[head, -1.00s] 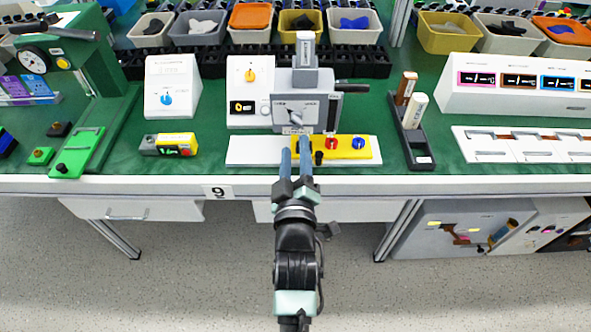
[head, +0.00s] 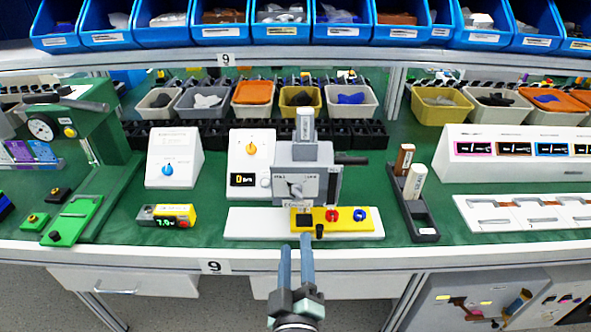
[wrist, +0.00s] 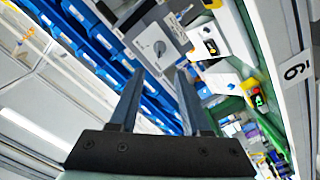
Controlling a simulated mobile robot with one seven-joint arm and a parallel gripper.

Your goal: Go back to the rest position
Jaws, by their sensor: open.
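My gripper (head: 295,254) is in front of the bench edge in the head view, its two blue-grey fingers pointing at the bench. The fingers are apart with nothing between them, as the wrist view (wrist: 158,85) also shows. The yellow panel (head: 345,227) has red and blue knobs and lies on a white base (head: 250,222). The fingertips look apart from the panel.
A green press (head: 75,140) stands at the left. A black holder (head: 413,205) with two cylinders is at the right. Blue bins (head: 220,22) line the shelf above. The floor before the bench is free.

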